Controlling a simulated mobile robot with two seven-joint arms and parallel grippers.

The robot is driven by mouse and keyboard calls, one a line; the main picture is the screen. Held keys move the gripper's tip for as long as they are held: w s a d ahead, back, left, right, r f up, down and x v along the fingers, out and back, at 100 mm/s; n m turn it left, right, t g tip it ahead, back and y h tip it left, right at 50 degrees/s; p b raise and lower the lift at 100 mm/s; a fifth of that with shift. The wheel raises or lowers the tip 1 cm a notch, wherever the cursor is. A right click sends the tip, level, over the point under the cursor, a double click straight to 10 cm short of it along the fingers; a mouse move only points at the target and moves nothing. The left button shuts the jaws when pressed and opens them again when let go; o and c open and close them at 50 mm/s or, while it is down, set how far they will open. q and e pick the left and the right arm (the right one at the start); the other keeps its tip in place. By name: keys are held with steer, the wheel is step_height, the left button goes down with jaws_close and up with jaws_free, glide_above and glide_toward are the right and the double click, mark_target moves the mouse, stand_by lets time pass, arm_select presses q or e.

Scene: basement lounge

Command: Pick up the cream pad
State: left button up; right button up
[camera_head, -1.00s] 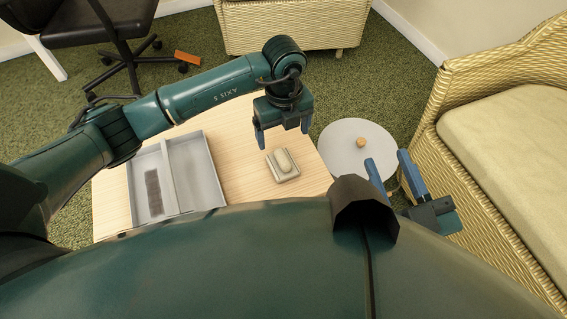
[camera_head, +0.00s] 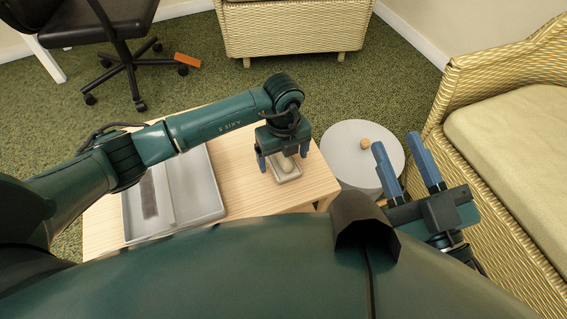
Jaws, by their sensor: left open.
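The cream pad (camera_head: 286,168) is a small rounded oval piece lying in a shallow pale square dish (camera_head: 292,178) on the light wooden table. My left gripper (camera_head: 283,160) is open just above the dish, one blue finger on each side of the pad in the picture. The gripper body hides the far part of the pad and dish, and I cannot tell whether a finger touches either. My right gripper (camera_head: 397,145) is open and empty, with its blue fingers pointing up in the picture, in front of the round grey table.
A grey two-compartment tray (camera_head: 203,189) with a dark strip (camera_head: 149,196) in it sits on the left of the wooden table (camera_head: 240,148). The round grey table (camera_head: 345,150) bears a small wooden knob-like piece (camera_head: 365,144). A wicker sofa (camera_head: 445,115) stands at right.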

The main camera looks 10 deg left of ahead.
arm_select(q)
steer(key=c, duration=1.1)
arm_select(e)
steer(key=shift+f, duration=0.4)
arm_select(q)
steer(key=shift+o, duration=0.2)
steer(key=shift+r, duration=0.15)
steer(key=shift+r, duration=0.4)
step_height(320, 180, up, 9)
steer(key=p, duration=0.4)
steer(key=shift+f, duration=0.2)
steer(key=shift+r, duration=0.2)
steer(key=o, duration=0.4)
steer(key=shift+c, duration=1.6)
arm_select(e)
steer(key=shift+s+d+f+g+h, duration=0.2)
steer(key=shift+d+f+g+h, duration=0.15)
steer(key=shift+h, duration=0.45)
